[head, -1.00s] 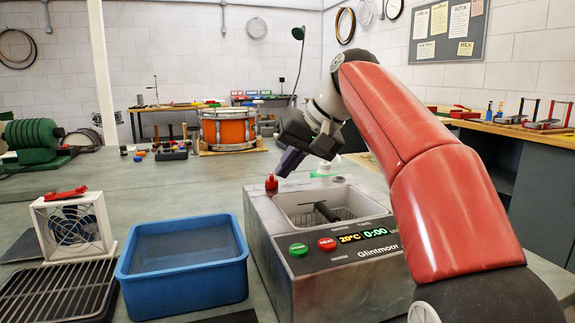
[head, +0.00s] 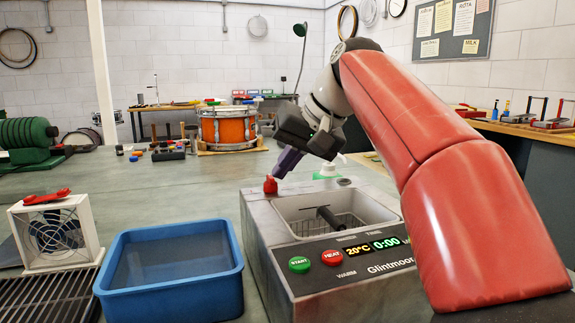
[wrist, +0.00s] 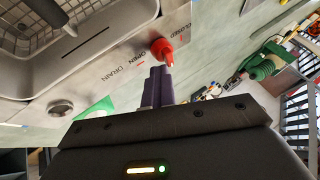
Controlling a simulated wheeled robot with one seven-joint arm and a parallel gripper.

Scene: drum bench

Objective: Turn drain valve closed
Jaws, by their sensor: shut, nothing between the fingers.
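The drain valve (head: 270,185) is a small red handle on the back left corner of the grey Glintmoor cleaning tank (head: 330,262). In the wrist view the red handle (wrist: 163,50) sits between the printed words OPEN and CLOSED, beside DRAIN. Its narrow end points towards my fingers. My gripper (head: 278,174) has purple fingers and tilts down from the upper right. The fingers are shut and empty, with their tips (wrist: 159,72) right at the handle. I cannot tell whether they touch it.
A blue tub (head: 172,275) stands left of the tank, with a white fan (head: 58,232) beyond it. An orange drum (head: 228,128) stands farther back.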

